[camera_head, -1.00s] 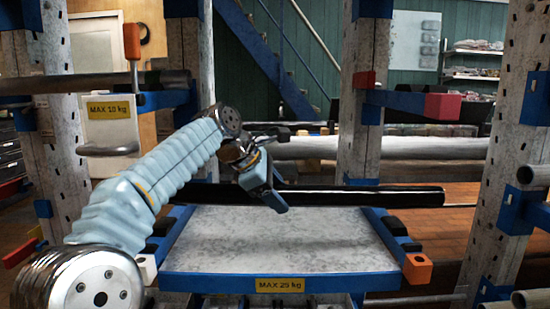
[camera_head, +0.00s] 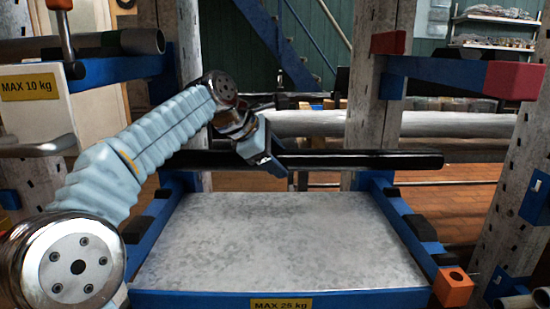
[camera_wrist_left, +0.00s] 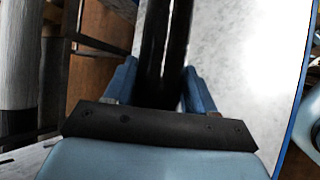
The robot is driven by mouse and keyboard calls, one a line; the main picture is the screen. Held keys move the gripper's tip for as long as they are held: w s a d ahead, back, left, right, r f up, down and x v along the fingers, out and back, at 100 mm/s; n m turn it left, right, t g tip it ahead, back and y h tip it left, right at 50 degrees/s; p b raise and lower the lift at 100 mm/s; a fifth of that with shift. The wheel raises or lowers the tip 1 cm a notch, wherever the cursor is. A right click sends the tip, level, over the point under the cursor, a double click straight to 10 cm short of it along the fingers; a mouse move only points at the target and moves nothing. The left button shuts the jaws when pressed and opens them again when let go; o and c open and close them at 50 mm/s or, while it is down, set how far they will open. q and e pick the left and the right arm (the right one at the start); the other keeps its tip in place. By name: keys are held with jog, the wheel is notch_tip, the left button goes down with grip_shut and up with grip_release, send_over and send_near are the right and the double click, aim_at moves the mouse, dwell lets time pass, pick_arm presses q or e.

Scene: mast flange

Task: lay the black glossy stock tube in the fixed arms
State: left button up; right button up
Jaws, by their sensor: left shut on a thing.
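The black glossy tube (camera_head: 370,161) lies level across the far side of the grey tray in the head view. My left gripper (camera_head: 272,164) is shut on it near the middle, its fingers coming from above. In the left wrist view the tube (camera_wrist_left: 165,45) runs up between the blue fingers (camera_wrist_left: 158,92). A lower pair of blue arms flanks the tray: left (camera_head: 160,212) and right (camera_head: 395,207), with black pads. The tube spans near their far ends; I cannot tell whether it touches them. Higher blue arms stand left (camera_head: 115,70) and right (camera_head: 437,69). My right gripper is out of view.
The grey tray (camera_head: 270,235) is empty, with a "MAX 25 kg" label in front. An orange block (camera_head: 453,287) caps the right lower arm. A red block (camera_head: 514,80) caps the right upper arm. Perforated uprights (camera_head: 375,60) and a large grey pipe (camera_head: 310,123) stand behind.

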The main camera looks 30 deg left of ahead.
pick_arm(q)
jog(key=shift+f+b, duration=3.45)
jog(key=shift+f, duration=1.3)
jog(key=o, duration=1.6)
jog(key=shift+c, duration=0.2)
jog(key=shift+s, duration=0.1)
jog(key=p+v, duration=0.1)
jog(key=v, duration=0.6)
jog(key=shift+r, duration=0.15)
jog(key=shift+s, duration=0.15)
